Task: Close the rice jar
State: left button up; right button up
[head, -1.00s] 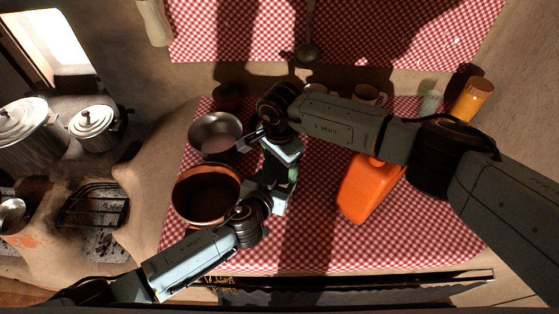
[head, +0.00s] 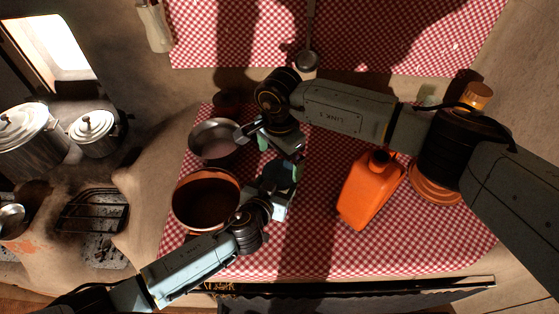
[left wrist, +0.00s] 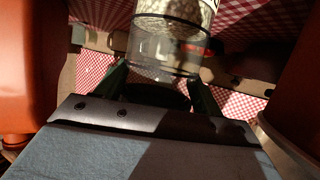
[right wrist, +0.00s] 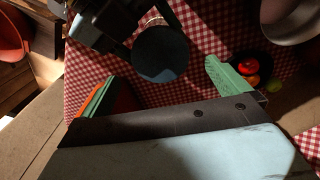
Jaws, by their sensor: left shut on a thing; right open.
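The rice jar is clear and holds white rice, seen in the left wrist view (left wrist: 172,45). Its round dark lid (right wrist: 160,52) covers the top in the right wrist view and shows in the head view (head: 284,174). I cannot tell whether the lid is fully seated. My left gripper (head: 277,190) is shut on the jar, its green fingers on either side. My right gripper (head: 280,151) is open and empty, close to the jar on its far side. Its spread green fingers (right wrist: 165,85) appear apart from the lid.
A brown pot (head: 205,222) and a metal bowl (head: 215,139) stand left of the jar. An orange jerrycan (head: 367,190) stands to the right. A dark bowl with small red and green produce (right wrist: 252,68) is near the right gripper. Checked cloth in front is free.

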aim_at(279, 172)
jog(key=r+n, duration=0.1)
jog(key=n, duration=0.2)
jog(key=shift+r, duration=0.4)
jog(key=shift+r+n, duration=0.6)
jog(key=shift+n, duration=0.6)
jog(key=shift+f, duration=0.1)
jog(key=shift+f, duration=3.95)
